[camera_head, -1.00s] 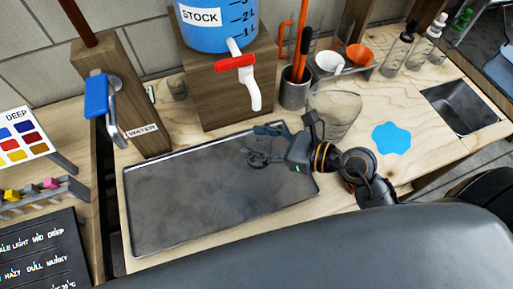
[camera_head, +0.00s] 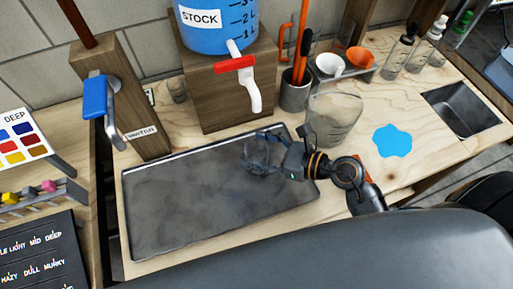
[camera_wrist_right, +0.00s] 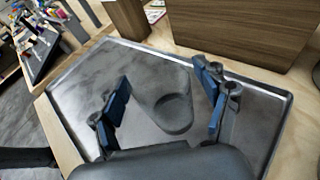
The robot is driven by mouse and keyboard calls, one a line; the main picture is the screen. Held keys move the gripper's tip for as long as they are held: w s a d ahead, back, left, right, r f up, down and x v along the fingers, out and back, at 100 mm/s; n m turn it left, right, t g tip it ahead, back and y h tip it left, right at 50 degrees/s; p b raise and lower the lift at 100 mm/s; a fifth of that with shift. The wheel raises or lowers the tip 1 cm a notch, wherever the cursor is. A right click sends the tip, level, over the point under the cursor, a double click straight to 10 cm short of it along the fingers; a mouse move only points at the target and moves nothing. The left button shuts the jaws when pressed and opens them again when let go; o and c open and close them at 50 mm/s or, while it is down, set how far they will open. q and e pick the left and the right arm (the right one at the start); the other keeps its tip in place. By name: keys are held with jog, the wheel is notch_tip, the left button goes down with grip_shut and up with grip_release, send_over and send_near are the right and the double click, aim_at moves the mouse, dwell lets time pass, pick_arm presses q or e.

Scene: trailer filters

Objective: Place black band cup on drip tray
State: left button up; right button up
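The drip tray (camera_head: 160,215) is a wide dark grey metal tray with a thin raised rim, lying on the wooden counter. A see-through, greyish cup (camera_wrist_right: 172,108) shows over the tray between my right fingers; its outline is faint and I cannot make out a black band. It appears to rest on the tray. My right gripper (camera_head: 258,150) reaches in from the right over the tray's right part. In the wrist view its blue-padded fingers (camera_wrist_right: 168,98) are wide apart, with visible gaps to the cup. My left gripper is not in view.
A clear jug (camera_head: 333,118) stands just behind my right wrist. A blue stock tank (camera_head: 215,25) with a red-handled tap (camera_head: 240,65) sits on a wooden block behind the tray. A water tap post (camera_head: 120,90) stands at the tray's back left. The tray's left half is empty.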

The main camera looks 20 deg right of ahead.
jog(key=shift+r, duration=0.15)
jog(key=b+v, duration=0.2)
jog(key=v, duration=1)
jog(key=shift+b, duration=0.3)
